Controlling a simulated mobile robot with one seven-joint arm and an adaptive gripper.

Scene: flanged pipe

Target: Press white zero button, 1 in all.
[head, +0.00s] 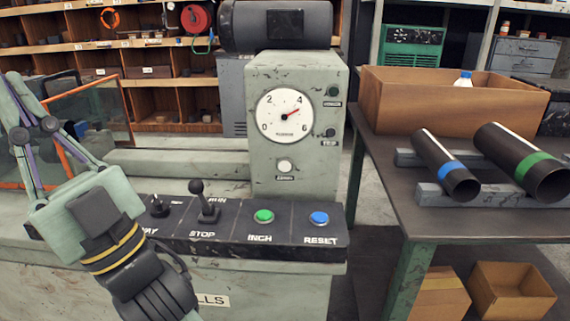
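The white button (285,166) is a small round cap on the front of the pale green machine column (307,120). It sits below the round dial (285,117), with a dark label under it too small to read for sure. My gripper (12,78) is at the far left, well away from the button. Its two fingers run up and left from a pale green palm and come together at their tips, so it looks shut. I see nothing between them.
Below the column, a dark sloping panel carries a black lever (204,202), a dark knob (158,206), a green button (264,216) and a blue button (319,218). Space before the column is clear.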

